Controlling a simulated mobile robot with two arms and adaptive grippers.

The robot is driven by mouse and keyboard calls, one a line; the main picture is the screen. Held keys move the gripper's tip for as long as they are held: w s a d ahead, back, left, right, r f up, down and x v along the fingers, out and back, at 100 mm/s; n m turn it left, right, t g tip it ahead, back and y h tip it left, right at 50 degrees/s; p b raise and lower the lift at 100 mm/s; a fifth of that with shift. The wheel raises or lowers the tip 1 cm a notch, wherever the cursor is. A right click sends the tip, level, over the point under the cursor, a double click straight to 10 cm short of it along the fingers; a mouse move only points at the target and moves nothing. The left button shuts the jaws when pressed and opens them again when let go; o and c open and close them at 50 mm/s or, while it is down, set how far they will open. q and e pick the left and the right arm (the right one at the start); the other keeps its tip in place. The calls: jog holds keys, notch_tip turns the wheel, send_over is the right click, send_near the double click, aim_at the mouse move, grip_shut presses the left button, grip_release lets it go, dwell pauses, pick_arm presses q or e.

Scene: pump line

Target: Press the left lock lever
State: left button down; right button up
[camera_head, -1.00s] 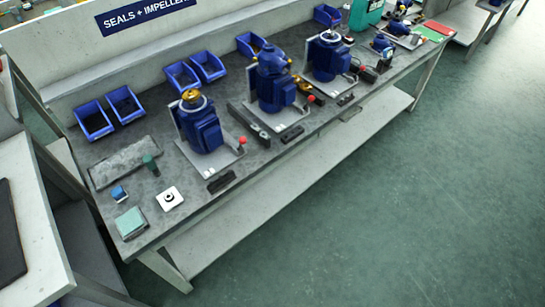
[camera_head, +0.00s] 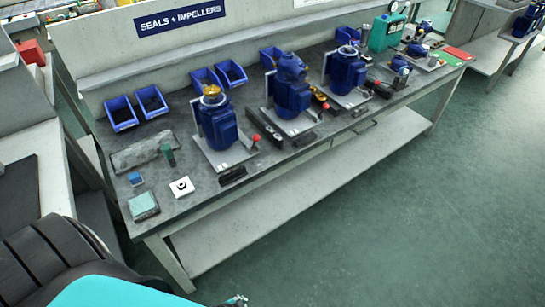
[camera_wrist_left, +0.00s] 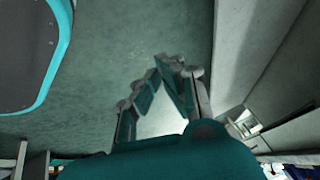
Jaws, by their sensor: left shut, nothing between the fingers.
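The left lock lever, with a red ball knob (camera_head: 255,138), stands at the right front corner of the leftmost pump's grey base plate. This blue pump (camera_head: 218,124) has a brass-coloured top and sits upright on the bench (camera_head: 208,192). My left arm enters at the bottom left of the head view, well short of the lever. Only a small part at its end shows at the bottom edge. In the left wrist view my left gripper (camera_wrist_left: 163,62) is shut and empty, with its fingertips together above green floor. The lever is not visible there. My right gripper is not in view.
Two more blue pumps (camera_head: 292,95) (camera_head: 346,72) with red-knobbed levers stand farther along the bench. A black block (camera_head: 232,176) lies before the first pump. Blue bins (camera_head: 121,114) line the back. A white square piece (camera_head: 182,187) sits near the front edge. The floor before the bench is clear.

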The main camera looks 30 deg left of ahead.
pick_arm(q)
jog(key=w+a+r+m+t+b, duration=0.2)
jog(key=w+r, duration=0.2)
jog(key=w, duration=0.3)
jog(key=w+a+r+m+t+y+b, duration=0.1)
jog(key=w+r+m+t+b, duration=0.15)
jog(key=w, duration=0.35)
jog(key=w+a+r+m+t+b, duration=0.1)
jog(key=w+a+r+t+b, duration=0.15)
jog(key=w+r, duration=0.35)
jog(key=w+a+r+m+t+b, duration=0.1)
jog(key=w+a+r+m+t, duration=0.1)
jog(key=r, duration=0.7)
jog(key=w+a+r+m+t+y+b, duration=0.1)
jog(key=w+a+r+m+t+b, duration=0.1)
jog(key=w+r, duration=0.4)
notch_tip(320, 180, up, 3)
jog(key=a+m+t, duration=0.1)
jog(key=m+t, duration=0.1)
jog(key=shift+a+m, duration=0.3)
jog(key=shift+m, duration=0.05)
jog(key=shift+w+f, duration=0.1)
